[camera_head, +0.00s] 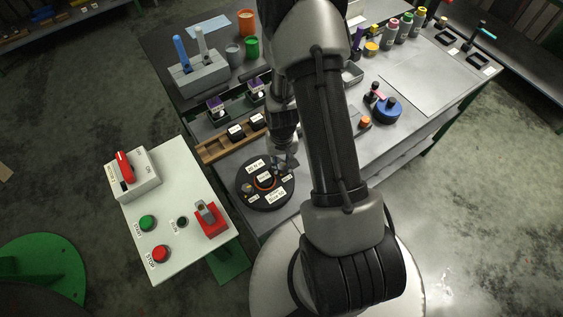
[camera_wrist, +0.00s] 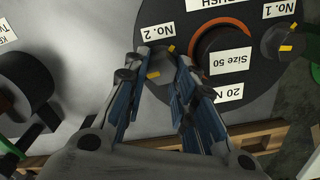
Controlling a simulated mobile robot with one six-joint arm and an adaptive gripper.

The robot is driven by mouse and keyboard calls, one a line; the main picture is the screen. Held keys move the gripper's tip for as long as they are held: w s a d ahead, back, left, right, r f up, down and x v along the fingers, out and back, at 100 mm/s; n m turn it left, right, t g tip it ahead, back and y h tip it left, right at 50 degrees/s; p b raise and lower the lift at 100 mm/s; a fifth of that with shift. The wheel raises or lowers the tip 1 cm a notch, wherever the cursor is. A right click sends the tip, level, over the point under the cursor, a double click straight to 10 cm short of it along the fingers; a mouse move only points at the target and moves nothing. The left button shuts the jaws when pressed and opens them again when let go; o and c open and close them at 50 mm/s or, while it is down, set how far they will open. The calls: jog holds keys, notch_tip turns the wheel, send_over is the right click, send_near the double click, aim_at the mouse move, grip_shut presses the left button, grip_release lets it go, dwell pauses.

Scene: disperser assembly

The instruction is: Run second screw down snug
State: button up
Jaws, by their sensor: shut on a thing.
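A round black disc (camera_head: 262,206) with white labels and an orange ring at its middle lies on the bench; it also shows in the wrist view (camera_wrist: 182,15). The second screw (camera_wrist: 160,66), a grey hex head with a yellow mark, is beside the "No. 2" label in the wrist view. My gripper (camera_wrist: 158,72) is shut on this screw, one finger on each side of the head. The first screw (camera_wrist: 284,42), also with a yellow mark, sits by the "No. 1" label. In the head view my gripper (camera_head: 287,160) is over the disc's upper right edge, and the grip is hidden.
A wooden tray (camera_head: 213,151) with dark labelled blocks stands behind the disc. A white control panel (camera_head: 172,228) with buttons and a red switch is at left. A blue round part (camera_head: 388,110) and an orange-capped piece (camera_head: 364,122) stand at right.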

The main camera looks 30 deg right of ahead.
aim_at(282, 164)
jog(key=m, duration=0.2)
jog(key=shift+m, duration=0.4)
jog(key=o, duration=0.8)
notch_tip(282, 164, up, 12)
jog(key=shift+d, duration=0.1)
dwell(0.4)
